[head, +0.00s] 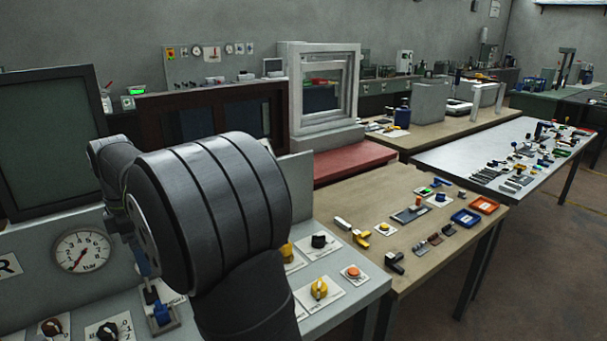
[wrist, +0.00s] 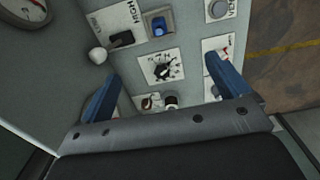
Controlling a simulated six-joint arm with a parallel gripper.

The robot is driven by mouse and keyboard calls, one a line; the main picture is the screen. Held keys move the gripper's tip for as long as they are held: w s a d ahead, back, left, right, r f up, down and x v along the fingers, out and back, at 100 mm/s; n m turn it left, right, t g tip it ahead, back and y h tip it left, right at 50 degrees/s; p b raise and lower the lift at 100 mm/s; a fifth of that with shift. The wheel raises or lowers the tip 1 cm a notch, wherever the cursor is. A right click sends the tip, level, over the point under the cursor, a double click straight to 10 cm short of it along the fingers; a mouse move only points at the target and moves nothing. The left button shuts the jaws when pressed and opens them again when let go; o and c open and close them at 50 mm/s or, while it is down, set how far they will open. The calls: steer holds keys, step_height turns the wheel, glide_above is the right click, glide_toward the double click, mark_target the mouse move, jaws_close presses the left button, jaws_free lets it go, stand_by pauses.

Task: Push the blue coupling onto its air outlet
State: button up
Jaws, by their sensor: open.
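My gripper (wrist: 162,68) shows in the wrist view with its two blue fingers wide apart and nothing held between them. It is above a light grey panel. A blue piece (wrist: 158,25) in a grey surround sits on the panel beyond the fingers; I cannot tell whether it is the coupling. I cannot tell whether one is the air outlet. In the head view my arm hides most of the gripper, and a blue piece (head: 160,312) shows below it.
A black dial (wrist: 163,70) is between the fingertips. A black lever (wrist: 121,39) is at upper left, and a switch plate (wrist: 217,47) is by the right finger. A pressure gauge (head: 82,250) is left of my arm. An orange button (head: 353,272) is to the right.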

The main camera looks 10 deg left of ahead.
mark_target(157, 302)
steer(key=c, duration=0.6)
steer(key=m, duration=0.7)
steer(key=f+m, duration=0.1)
steer(key=m, duration=0.3)
steer(key=shift+s+d+f, duration=0.1)
steer(key=shift+d, duration=0.05)
steer(key=shift+f, duration=0.15)
step_height(157, 302, down, 12)
steer(key=shift+r, duration=0.1)
